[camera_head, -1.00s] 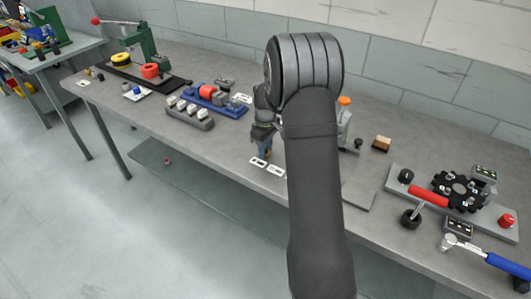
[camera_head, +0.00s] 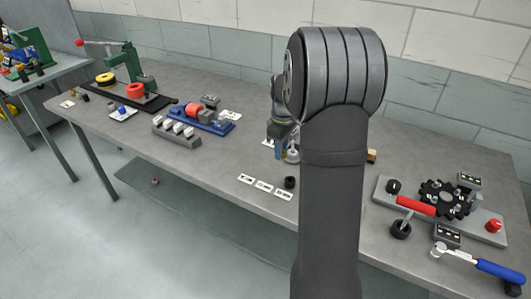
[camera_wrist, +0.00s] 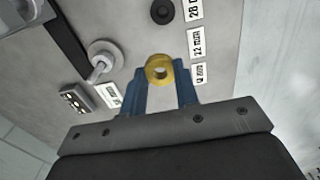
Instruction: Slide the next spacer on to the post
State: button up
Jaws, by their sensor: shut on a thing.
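The held spacer cannot be made out there. A black round piece (camera_head: 290,182) stands on the bench near the labels; it also shows in the wrist view (camera_wrist: 162,11).
White size labels (camera_head: 264,186) lie along the bench front. A small device with lit dots (camera_wrist: 75,101) and a label card lie near the post. A blue fixture (camera_head: 205,122) and grey block (camera_head: 176,132) stand left; a gear station (camera_head: 445,205) stands right.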

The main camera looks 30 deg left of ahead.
jog(key=shift+w+d+r, duration=0.15)
jog(key=shift+d+r, duration=0.2)
jog(key=shift+d, duration=0.2)
jog(key=w+r, duration=0.1)
jog(key=w, duration=0.2)
jog(key=w+a+r, duration=0.1)
jog(key=w, duration=0.6)
jog(key=shift+w+a+r, duration=0.3)
jog(key=shift+a+r, duration=0.05)
jog(key=shift+r, duration=0.05)
jog(key=shift+f, duration=1.85)
jog(key=shift+f, duration=1.35)
dwell(0.4)
jog(key=o, duration=1)
jog(key=shift+o, duration=0.7)
